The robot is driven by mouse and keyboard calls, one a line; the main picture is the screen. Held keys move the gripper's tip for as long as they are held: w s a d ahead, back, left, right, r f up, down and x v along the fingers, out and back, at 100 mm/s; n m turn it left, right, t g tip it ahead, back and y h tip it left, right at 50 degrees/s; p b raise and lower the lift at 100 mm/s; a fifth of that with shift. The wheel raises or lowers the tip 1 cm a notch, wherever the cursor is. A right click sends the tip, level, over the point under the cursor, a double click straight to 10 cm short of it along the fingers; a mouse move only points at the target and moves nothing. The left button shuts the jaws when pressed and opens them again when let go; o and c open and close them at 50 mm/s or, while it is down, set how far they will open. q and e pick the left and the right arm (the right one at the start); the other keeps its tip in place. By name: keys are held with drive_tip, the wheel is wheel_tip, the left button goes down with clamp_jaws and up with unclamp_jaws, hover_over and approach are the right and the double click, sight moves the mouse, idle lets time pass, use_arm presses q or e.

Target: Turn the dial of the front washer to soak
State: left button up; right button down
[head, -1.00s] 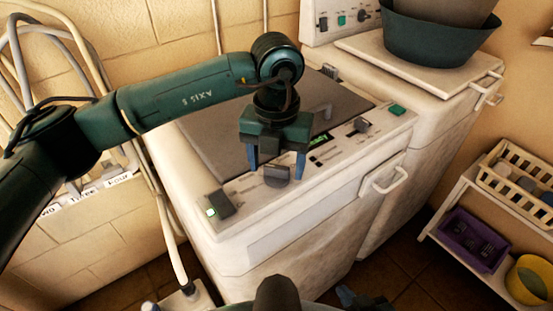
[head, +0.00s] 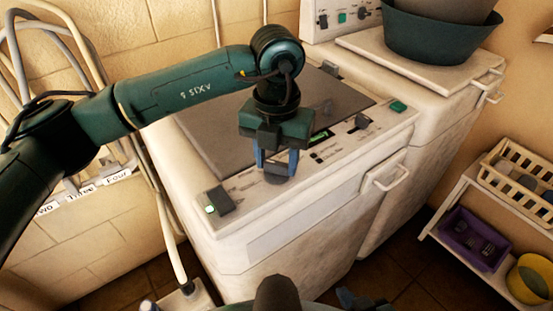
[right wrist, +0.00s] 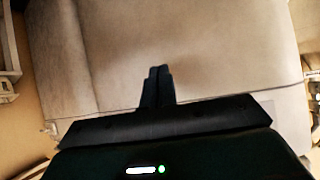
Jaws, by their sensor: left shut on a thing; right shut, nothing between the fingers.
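The front washer (head: 300,240) is a worn white machine with a sloping control panel. Its dark dial (head: 276,178) is at the panel's front, left of the small green display. My left gripper (head: 277,166) points down over the panel with its blue fingers closed on the dial, partly hiding it. I cannot read the dial's pointer or the labels around it. My right gripper (right wrist: 158,72) is shut and empty, in front of a pale washer surface. In the head view part of my right gripper (head: 358,299) shows low at the bottom edge.
A lit switch (head: 217,201) and a second knob (head: 362,121) flank the dial on the panel. A second washer behind carries a dark green basin (head: 438,35). A shelf with a cream basket (head: 520,175) and purple tray (head: 474,240) stands right. Hoses run along the left wall.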

use_arm(q)
drive_tip(key=shift+f+m+b, duration=0.2)
drive_tip(key=shift+m+b, duration=0.9)
drive_tip(key=shift+b, duration=0.1)
drive_tip(key=m+b, duration=0.3)
drive_tip(key=shift+m, duration=0.3)
drive_tip(key=m+b, duration=0.2)
drive_tip(key=m, duration=0.1)
drive_tip(key=shift+r+m, duration=0.15)
drive_tip(key=shift+m, duration=0.15)
drive_tip(key=shift+m+b, duration=0.5)
drive_tip(key=shift+m, duration=0.7)
drive_tip(key=shift+w+r+m+b, duration=0.1)
drive_tip(key=shift+m+b, duration=0.25)
drive_tip(key=shift+m, duration=1.15)
use_arm(e)
drive_tip(key=shift+t+y, duration=0.6)
drive_tip(key=shift+w+a+f, duration=0.35)
drive_tip(key=shift+a+f, duration=0.25)
drive_tip(key=shift+f, duration=0.25)
drive_tip(key=shift+w+a+f, duration=0.3)
drive_tip(key=shift+a+f, duration=0.25)
drive_tip(key=shift+f, duration=0.25)
use_arm(q)
drive_tip(key=o, duration=1)
